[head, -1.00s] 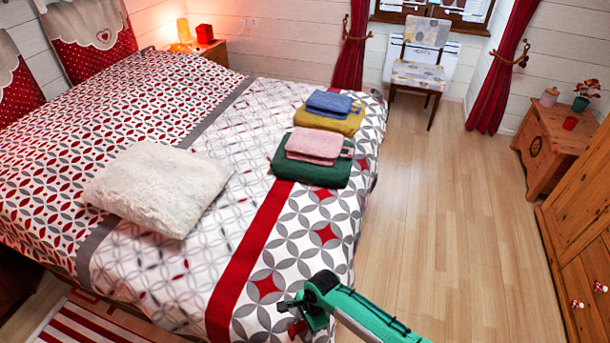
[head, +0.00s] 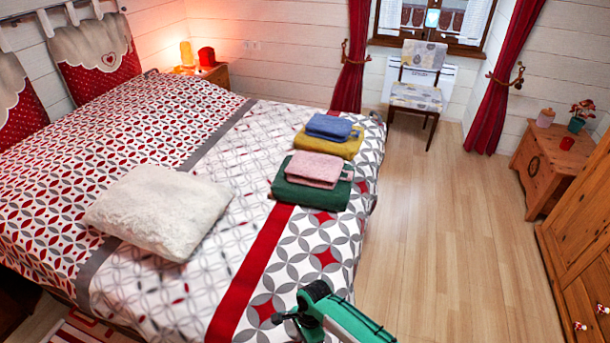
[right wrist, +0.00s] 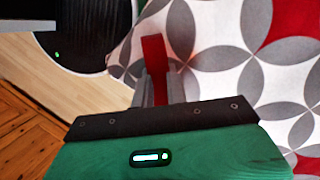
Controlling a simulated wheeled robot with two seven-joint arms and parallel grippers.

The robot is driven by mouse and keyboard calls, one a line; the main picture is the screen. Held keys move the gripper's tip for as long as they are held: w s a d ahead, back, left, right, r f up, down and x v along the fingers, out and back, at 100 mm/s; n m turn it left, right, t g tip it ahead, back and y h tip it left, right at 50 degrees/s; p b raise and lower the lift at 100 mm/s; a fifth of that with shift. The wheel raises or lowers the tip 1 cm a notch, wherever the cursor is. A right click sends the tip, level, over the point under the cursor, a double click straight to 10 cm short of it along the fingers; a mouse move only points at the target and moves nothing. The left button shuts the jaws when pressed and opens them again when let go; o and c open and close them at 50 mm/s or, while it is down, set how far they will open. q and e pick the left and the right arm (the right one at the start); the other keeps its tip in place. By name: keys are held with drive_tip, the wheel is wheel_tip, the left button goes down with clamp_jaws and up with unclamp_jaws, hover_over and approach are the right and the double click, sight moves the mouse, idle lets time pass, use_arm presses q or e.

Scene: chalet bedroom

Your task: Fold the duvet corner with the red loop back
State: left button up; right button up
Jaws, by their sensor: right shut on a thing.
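The patterned duvet (head: 190,125) covers the bed, with white, grey and red circles and a wide red stripe. Its near corner is at the bottom of the head view, partly hidden by my right gripper (head: 284,318). In the right wrist view, the red loop (right wrist: 153,53) stands out from the duvet edge (right wrist: 215,60). My right gripper's fingers (right wrist: 158,92) are shut on the loop, at the bed's near edge. The loop is hidden in the head view. My left gripper is in neither view.
A cream pillow (head: 158,210) lies on the bed. Folded towels, pink (head: 313,168) on green (head: 310,192) and blue (head: 333,127) on yellow (head: 328,143), lie near its right edge. The wooden floor (head: 450,220) right of the bed is clear up to the wardrobe (head: 585,240).

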drive_tip(key=shift+w+a+r+g, duration=0.2)
drive_tip(key=shift+w+r+g, duration=0.1)
drive_tip(key=shift+w+r, duration=0.15)
drive_tip(key=shift+w+a+r+g+h, duration=0.15)
drive_tip(key=shift+w+r+g+h, duration=0.15)
drive_tip(key=shift+w+g, duration=0.1)
drive_tip(key=shift+w+a+r+g+h+b, duration=0.15)
drive_tip(key=shift+w+a+g+b, duration=0.15)
drive_tip(key=shift+w+b, duration=0.15)
drive_tip(key=shift+w+a+r+g+h+b, duration=0.1)
drive_tip(key=shift+w+a+g+h+b, duration=0.1)
drive_tip(key=shift+w+g+b, duration=0.15)
drive_tip(key=shift+r, duration=0.15)
